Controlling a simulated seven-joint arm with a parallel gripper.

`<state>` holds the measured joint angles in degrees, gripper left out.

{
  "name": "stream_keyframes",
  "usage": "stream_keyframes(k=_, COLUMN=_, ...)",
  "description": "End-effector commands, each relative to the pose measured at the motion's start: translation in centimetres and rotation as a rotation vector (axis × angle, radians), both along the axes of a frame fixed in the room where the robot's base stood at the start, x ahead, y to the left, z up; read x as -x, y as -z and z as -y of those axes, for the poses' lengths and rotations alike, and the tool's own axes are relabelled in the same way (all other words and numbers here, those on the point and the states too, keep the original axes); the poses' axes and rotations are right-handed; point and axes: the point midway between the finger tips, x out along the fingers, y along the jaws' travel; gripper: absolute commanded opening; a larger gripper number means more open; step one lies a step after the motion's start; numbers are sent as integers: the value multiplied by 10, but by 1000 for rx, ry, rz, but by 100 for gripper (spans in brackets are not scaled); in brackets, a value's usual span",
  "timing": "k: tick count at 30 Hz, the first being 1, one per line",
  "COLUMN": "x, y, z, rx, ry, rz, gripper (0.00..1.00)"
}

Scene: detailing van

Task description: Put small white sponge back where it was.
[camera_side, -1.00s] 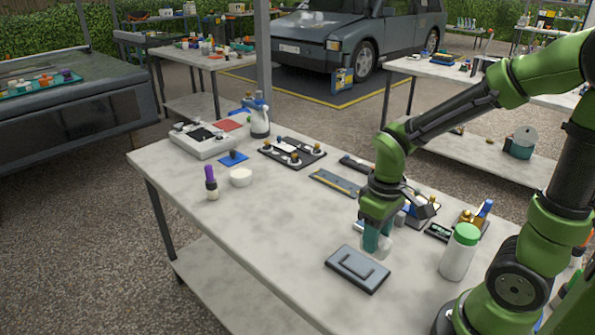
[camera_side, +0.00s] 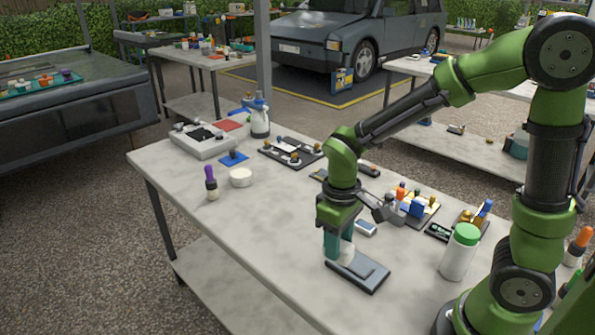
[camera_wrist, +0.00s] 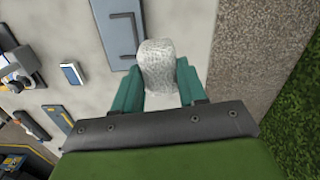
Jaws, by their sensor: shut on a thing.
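My gripper (camera_side: 338,246) is shut on the small white sponge (camera_wrist: 157,62), which hangs between its teal fingers. In the side view the sponge (camera_side: 346,251) is partly hidden by a finger. The gripper points down at the back-left end of a grey tray (camera_side: 372,280) with a raised shape on it. In the wrist view the sponge overlaps the tray's (camera_wrist: 118,32) near corner. I cannot tell whether the sponge touches the tray or the table.
A white bottle with green cap (camera_side: 459,253) stands right of the tray. A small blue-and-white block (camera_side: 366,228) lies behind the gripper. A purple-topped brush (camera_side: 211,184) and white bowl (camera_side: 241,178) stand at left. The table (camera_side: 275,225) is clear between.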

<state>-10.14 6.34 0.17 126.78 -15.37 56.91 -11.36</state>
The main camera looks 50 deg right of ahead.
Motion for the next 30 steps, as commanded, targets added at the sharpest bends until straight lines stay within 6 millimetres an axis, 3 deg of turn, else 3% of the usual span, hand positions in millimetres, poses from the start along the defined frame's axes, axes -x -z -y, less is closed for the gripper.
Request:
stream_keyframes(k=3, x=-25, y=2, z=-30, rx=0, ry=16, rz=12, gripper=2)
stream_keyframes(k=7, x=-44, y=1, z=-41, rx=-6, ry=85, rz=39, gripper=2)
stream_keyframes(k=23, x=-43, y=70, z=-40, rx=-6, ry=116, rz=38, gripper=2)
stream_keyframes(k=30, x=-43, y=76, z=-40, rx=-6, ry=116, rz=42, gripper=2)
